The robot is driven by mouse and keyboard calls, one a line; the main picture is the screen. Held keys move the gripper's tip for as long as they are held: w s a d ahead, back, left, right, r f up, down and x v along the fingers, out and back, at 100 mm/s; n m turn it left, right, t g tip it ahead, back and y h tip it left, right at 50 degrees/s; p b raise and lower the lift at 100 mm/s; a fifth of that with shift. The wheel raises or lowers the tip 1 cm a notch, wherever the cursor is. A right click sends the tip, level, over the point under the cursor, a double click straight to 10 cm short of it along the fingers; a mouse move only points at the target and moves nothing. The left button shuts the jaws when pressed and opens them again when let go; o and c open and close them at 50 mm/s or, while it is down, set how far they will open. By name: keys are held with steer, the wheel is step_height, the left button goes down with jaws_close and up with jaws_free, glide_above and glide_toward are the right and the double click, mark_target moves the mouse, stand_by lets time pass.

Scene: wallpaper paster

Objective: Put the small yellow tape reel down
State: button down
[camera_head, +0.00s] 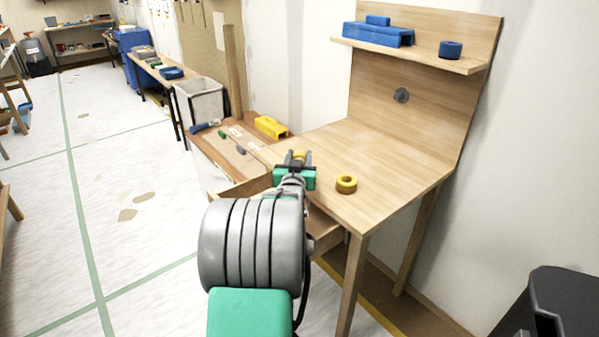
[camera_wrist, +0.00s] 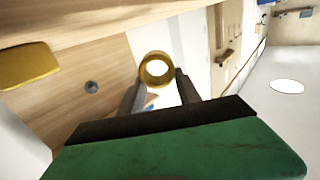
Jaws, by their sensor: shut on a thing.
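My gripper (camera_head: 296,167) is shut on a small yellow tape reel (camera_head: 299,155), in front of the left part of the wooden table. In the wrist view the reel shows as a ring (camera_wrist: 157,54) between the fingertips of my gripper (camera_wrist: 158,82), with its hole facing the camera. The head view shows the held reel partly hidden by the jaws. I cannot tell its exact height above the tabletop. A second yellow reel (camera_head: 347,187) lies flat on the table (camera_head: 385,160), right of my gripper. A yellow piece, likely that reel, is at the left in the wrist view (camera_wrist: 28,66).
The table's shelf (camera_head: 430,57) holds a blue box-like object (camera_head: 375,35) and a blue reel (camera_head: 451,50). A grey round piece (camera_head: 401,95) is on the back panel. A lower bench (camera_head: 215,150) at left holds a yellow object (camera_head: 270,127). The middle tabletop is clear.

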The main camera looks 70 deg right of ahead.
steer(key=shift+d+f, duration=0.3)
steer(key=shift+f, duration=0.1)
step_height(320, 180, down, 3)
steer(key=shift+w+d+f+b, duration=0.1)
steer(key=shift+d+f+b, duration=0.05)
steer(key=shift+b, duration=0.2)
steer(key=shift+f+b, duration=0.4)
steer(key=shift+b, duration=0.15)
steer(key=c, duration=0.8)
jaws_free()
steer(key=shift+c, duration=0.2)
steer(key=shift+r+p, duration=0.25)
steer(key=shift+p, duration=0.05)
steer(key=shift+r+p, duration=0.5)
steer(key=shift+p, duration=0.1)
steer(key=v, duration=0.7)
steer(key=shift+a+f, duration=0.25)
steer(key=shift+f, duration=0.05)
